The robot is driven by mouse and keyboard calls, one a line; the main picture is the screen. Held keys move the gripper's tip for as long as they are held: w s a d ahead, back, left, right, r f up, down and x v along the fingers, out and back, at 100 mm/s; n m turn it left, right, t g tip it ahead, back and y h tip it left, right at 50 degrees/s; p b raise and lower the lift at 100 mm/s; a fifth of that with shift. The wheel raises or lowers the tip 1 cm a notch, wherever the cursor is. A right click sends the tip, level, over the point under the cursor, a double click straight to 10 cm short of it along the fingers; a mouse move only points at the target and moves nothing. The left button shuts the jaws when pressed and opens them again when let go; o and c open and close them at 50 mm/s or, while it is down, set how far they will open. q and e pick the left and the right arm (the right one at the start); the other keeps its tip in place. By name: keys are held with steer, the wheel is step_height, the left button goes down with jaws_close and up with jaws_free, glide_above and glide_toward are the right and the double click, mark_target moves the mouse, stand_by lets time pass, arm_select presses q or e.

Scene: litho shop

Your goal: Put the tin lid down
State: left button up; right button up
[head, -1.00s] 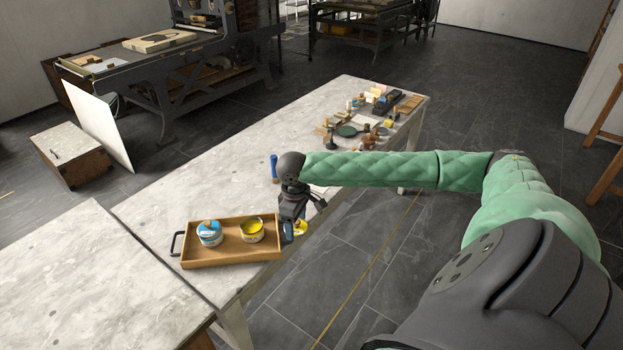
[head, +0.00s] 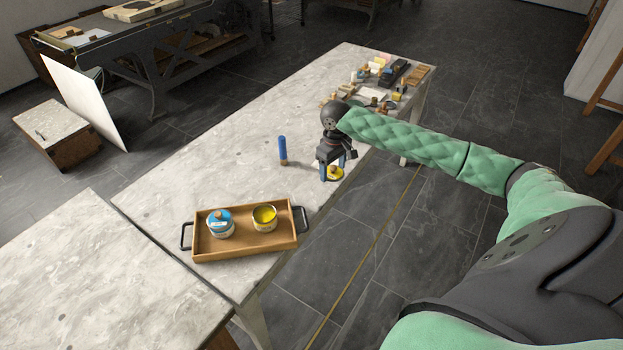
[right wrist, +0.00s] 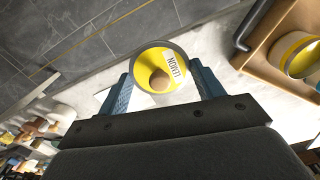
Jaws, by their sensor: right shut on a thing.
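In the right wrist view the lid (right wrist: 178,86) carries a label reading LEMON. My right gripper (head: 333,170) is shut on it, with the blue fingers at opposite sides of its rim. The lid is at the table's right edge, right of the tray; I cannot tell whether it touches the tabletop. An open tin with yellow inside (head: 265,217) stands in the wooden tray (head: 250,247). My left gripper is not in view.
A blue-lidded tin (head: 220,224) stands in the tray too. A blue cylinder (head: 283,150) stands upright on the table (head: 240,130), left of my gripper. Several small tools and blocks (head: 385,85) lie at the far end. The tabletop between is mostly clear.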

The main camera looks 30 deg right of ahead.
steer(key=p, duration=0.3)
glide_above(310, 187)
step_height(310, 187, down, 4)
steer(key=shift+f, duration=0.25)
steer(key=shift+f+p, duration=0.65)
steer(key=shift+f, duration=0.8)
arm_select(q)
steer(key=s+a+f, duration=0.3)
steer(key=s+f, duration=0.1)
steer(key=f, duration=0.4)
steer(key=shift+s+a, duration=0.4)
arm_select(e)
steer(key=shift+f, duration=0.6)
steer(key=o, duration=1)
steer(key=shift+f, duration=0.1)
steer(key=shift+c, duration=0.2)
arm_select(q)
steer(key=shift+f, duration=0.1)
